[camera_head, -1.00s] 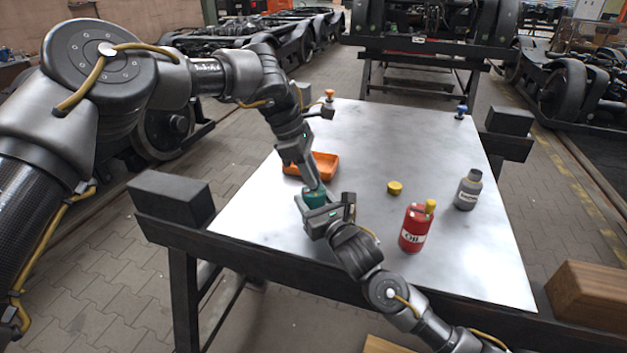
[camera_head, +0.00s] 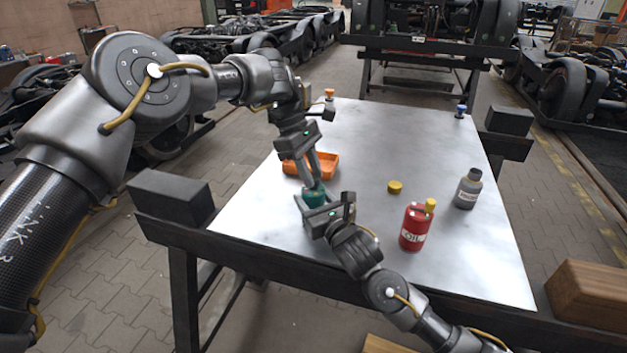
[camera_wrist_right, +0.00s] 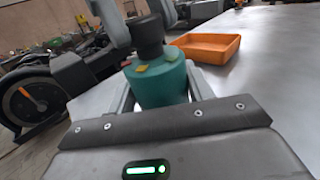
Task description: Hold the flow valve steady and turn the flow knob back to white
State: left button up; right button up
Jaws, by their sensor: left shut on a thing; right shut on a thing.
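The flow valve has a teal round body (camera_wrist_right: 158,84), also seen in the head view (camera_head: 315,198), and stands upright on the table. Its black knob (camera_wrist_right: 146,36) sits on top. Two small yellow marks show on the body's top, by the knob; I see no white mark. My left gripper (camera_head: 315,180) reaches down from above and is shut on the knob, with a finger on either side of it in the right wrist view. My right gripper (camera_head: 318,208) is shut around the teal body from the near side. It hides part of the body in the head view.
An orange tray (camera_head: 325,165) lies just behind the valve. A red oil can (camera_head: 413,232), a yellow cap (camera_head: 394,187) and a grey bottle (camera_head: 467,190) stand to the right. The table's (camera_head: 400,135) far middle is clear; its left edge is near the valve.

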pick_arm(q)
jog(key=o, duration=1)
jog(key=v, duration=0.7)
jog(key=shift+r, duration=0.4)
jog(key=s+d+r+n+t, duration=0.3)
jog(key=s+d+r+n, duration=0.15)
jog(key=s+n, duration=0.5)
jog(key=w+a+n+t+y, duration=0.1)
jog(key=n, duration=0.2)
jog(key=w+a+n+t+y, duration=0.1)
jog(key=n, duration=0.3)
jog(key=w+a+n+t, duration=0.1)
jog(key=n, duration=0.3)
jog(key=shift+f+t+y, duration=0.3)
jog(key=shift+f+y, duration=0.05)
jog(key=shift+y, duration=0.05)
